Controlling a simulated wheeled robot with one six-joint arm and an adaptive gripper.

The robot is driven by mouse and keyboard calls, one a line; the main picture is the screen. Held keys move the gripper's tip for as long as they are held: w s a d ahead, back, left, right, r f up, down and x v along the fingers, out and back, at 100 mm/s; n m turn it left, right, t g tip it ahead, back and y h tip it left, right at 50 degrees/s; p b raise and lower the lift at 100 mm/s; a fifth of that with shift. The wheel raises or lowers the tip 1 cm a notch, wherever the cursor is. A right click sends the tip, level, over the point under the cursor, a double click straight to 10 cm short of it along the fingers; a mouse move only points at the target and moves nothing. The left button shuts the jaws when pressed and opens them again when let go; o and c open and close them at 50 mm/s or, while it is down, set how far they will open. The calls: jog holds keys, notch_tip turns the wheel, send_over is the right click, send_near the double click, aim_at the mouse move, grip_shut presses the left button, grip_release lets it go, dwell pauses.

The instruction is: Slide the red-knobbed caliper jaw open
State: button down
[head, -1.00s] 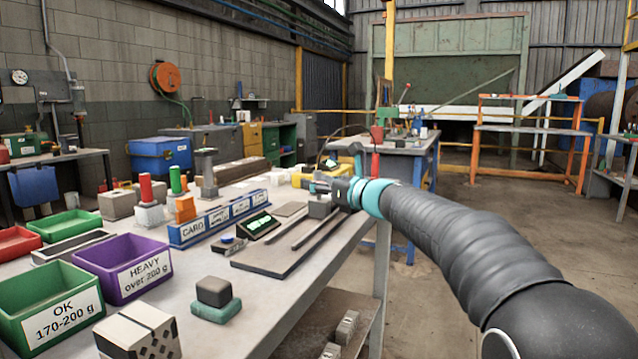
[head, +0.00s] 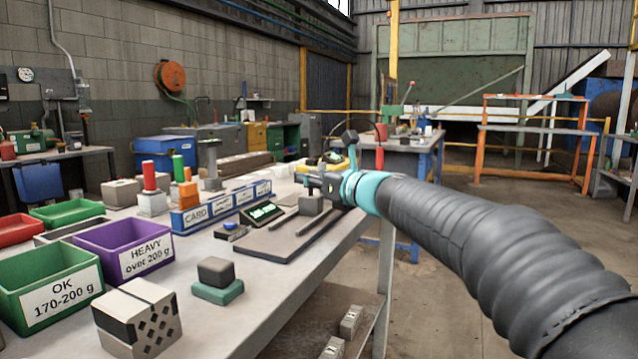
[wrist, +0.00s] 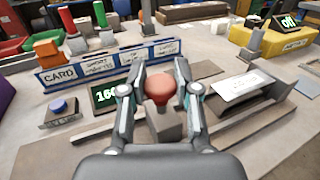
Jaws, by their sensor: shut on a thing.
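The red knob (wrist: 159,87) of the caliper jaw sits between the fingertips of my gripper (wrist: 157,82) in the wrist view, and the fingers are shut on it. Below the knob is the grey block of the jaw (wrist: 168,125), which also shows in the head view (head: 311,204). It stands on a dark plate with rails (head: 275,246). A small display (head: 262,213) with green digits stands at the plate's back left; my left finger partly covers it in the wrist view. In the head view my gripper (head: 318,182) is over the jaw and hides the knob.
A blue labelled card rack (head: 222,208) stands behind the plate. A purple bin (head: 125,250) and a green bin (head: 48,290) are at the left. A dark block on a teal base (head: 216,278) lies in front. The bench edge is close on the right.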

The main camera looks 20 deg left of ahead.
jog(key=shift+s, duration=0.7)
jog(key=c, duration=0.9)
grip_release()
jog(key=shift+o, duration=0.2)
jog(key=v, duration=1.1)
jog(key=shift+s+d, duration=0.2)
jog(key=shift+d, duration=0.15)
